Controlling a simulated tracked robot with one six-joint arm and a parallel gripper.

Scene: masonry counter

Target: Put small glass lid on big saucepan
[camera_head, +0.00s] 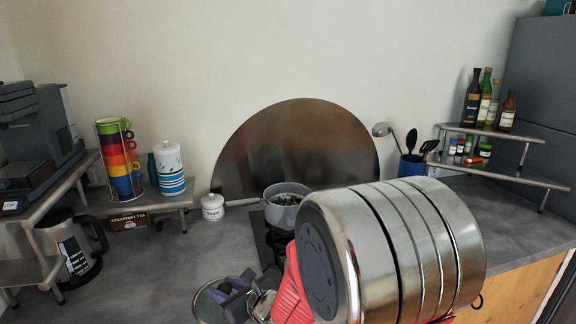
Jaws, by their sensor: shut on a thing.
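A grey saucepan (286,211) with green contents stands uncovered on the dark hob behind my arm, its long handle pointing left. I see only one saucepan. A round glass lid (208,307) with a metal rim is at the bottom of the picture, nearer to me than the saucepan and to its left. My gripper (238,289) is shut on the lid at its upper part. The lid is apart from the saucepan. Part of the lid is hidden by the gripper and cut by the picture edge.
A white lidded pot (212,208) stands by the saucepan handle. A round metal splashback (295,150) rises behind. A utensil holder (411,166) is to the right. A kettle (75,245) and shelf with stacked mugs (121,160) are at left. The counter's left middle (150,275) is clear.

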